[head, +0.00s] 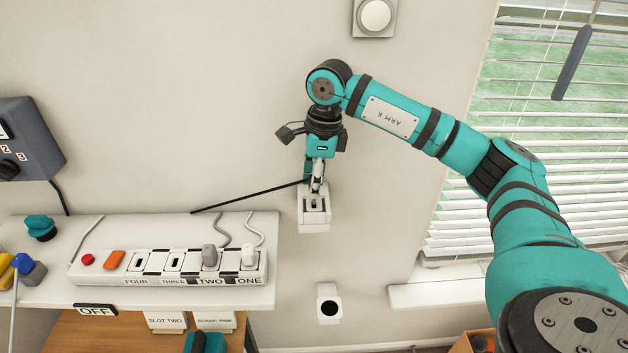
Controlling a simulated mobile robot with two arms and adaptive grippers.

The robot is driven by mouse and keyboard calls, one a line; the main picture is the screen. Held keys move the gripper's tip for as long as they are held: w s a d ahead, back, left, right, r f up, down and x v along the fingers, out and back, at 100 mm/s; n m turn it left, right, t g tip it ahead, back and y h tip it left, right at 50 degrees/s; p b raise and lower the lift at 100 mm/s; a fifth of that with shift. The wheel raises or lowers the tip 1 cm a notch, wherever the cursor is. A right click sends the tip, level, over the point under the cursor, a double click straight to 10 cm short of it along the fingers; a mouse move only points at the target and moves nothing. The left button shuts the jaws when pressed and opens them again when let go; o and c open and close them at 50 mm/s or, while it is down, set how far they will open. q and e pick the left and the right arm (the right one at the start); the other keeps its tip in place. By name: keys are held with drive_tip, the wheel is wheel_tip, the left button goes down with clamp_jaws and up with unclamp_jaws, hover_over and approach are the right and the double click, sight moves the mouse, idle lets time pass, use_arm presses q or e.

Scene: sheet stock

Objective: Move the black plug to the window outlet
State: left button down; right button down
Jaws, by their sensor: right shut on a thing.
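My right gripper (316,180) is in front of the wall, pointing down at the upper part of a white wall outlet (314,220) left of the window. It is shut on the black plug, which its fingers mostly hide. The plug's black cord (248,195) runs from the fingers down left to the back of the white shelf. I cannot tell whether the plug touches the outlet. My left gripper is not in view.
A white power strip (135,280) lies on the shelf (60,296), with a grey plug (210,255) in TWO and a white plug (249,256) in ONE. Slots FOUR and THREE look empty. A white fitting with a round dark hole (329,306) is lower on the wall. Window blinds (545,120) are at right.

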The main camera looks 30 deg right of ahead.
drive_tip(key=shift+f+b, duration=1.5)
drive_tip(key=shift+f, duration=0.25)
idle(2.3)
drive_tip(key=shift+s+f, duration=0.15)
drive_tip(key=shift+f, duration=0.05)
idle(0.8)
drive_tip(key=c, duration=0.9)
unclamp_jaws()
drive_tip(key=shift+o, duration=0.2)
drive_tip(key=shift+r, duration=0.1)
drive_tip(key=o, duration=0.5)
drive_tip(key=shift+c, duration=0.2)
drive_tip(key=shift+r, duration=0.1)
drive_tip(key=shift+s+d+r+p, duration=0.1)
drive_tip(key=shift+d+r+p, duration=0.1)
drive_tip(key=shift+r+p, duration=1.25)
drive_tip(key=shift+d+r+p, duration=0.2)
drive_tip(key=shift+r+p, duration=0.6)
drive_tip(key=shift+r, duration=1.2)
